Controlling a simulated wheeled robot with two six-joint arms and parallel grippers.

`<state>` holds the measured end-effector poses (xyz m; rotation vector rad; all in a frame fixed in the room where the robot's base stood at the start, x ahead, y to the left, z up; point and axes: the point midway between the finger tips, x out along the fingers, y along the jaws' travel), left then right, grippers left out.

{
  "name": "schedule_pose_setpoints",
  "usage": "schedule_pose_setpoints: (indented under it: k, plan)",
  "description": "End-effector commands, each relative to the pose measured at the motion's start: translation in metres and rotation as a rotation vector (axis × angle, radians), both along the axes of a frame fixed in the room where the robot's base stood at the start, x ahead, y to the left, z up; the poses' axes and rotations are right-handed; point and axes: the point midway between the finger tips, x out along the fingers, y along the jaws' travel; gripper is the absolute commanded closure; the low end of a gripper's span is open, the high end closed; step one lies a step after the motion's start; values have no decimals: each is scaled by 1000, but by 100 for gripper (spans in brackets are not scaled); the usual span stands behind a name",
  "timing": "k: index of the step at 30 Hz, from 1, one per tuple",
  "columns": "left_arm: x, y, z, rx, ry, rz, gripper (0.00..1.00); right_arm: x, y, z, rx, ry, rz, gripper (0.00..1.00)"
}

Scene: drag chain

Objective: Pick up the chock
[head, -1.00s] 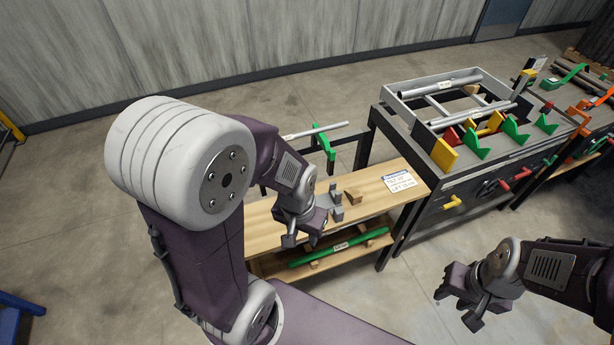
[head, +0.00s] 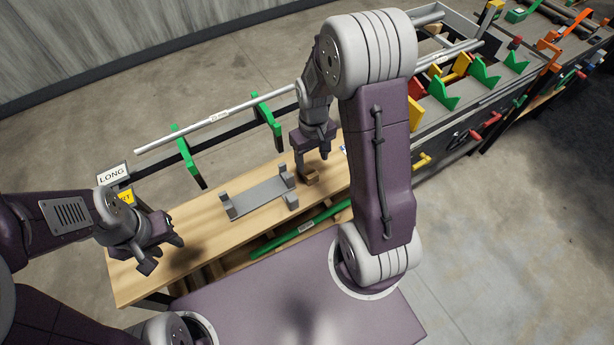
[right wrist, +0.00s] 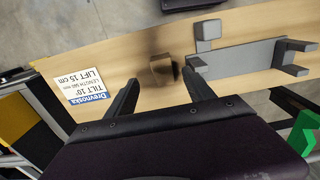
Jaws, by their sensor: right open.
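The chock (head: 311,178) is a small brown wooden block on the wooden bench (head: 205,232), just right of a grey bracketed cradle (head: 258,197). My right gripper (head: 318,150) is open and empty, above and close to the chock. In the right wrist view the chock (right wrist: 162,70) lies in line with the gap between the two open fingers, slightly beyond their tips, with dark shadow on it. My left gripper (head: 165,255) is open and empty over the bench's left end.
The cradle (right wrist: 240,58) has upright lugs close beside the chock. A green pipe (head: 300,230) lies below. A workbench with clamps (head: 480,75) stands right.

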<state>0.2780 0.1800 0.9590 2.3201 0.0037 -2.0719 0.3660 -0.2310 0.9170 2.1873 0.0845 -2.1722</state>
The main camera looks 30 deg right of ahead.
Motion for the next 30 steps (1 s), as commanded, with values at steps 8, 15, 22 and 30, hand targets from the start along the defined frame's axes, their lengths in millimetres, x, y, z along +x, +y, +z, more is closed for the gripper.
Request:
schedule_pose_setpoints:
  k: [8, 15, 22, 30]
  plan:
    - [0, 0, -1, 0, 0, 0, 64, 0, 1, -20, 0, 0, -1, 38]
    - [0, 0, -4, 0, 0, 0, 64, -2, 6, -61, 0, 1, -1, 38]
    - [0, 0, -4, 0, 0, 0, 64, -1, 6, -67, 0, -3, -1, 38]
    - [0, 0, -4, 0, 0, 0, 64, -1, 6, -66, 0, -3, -1, 97]
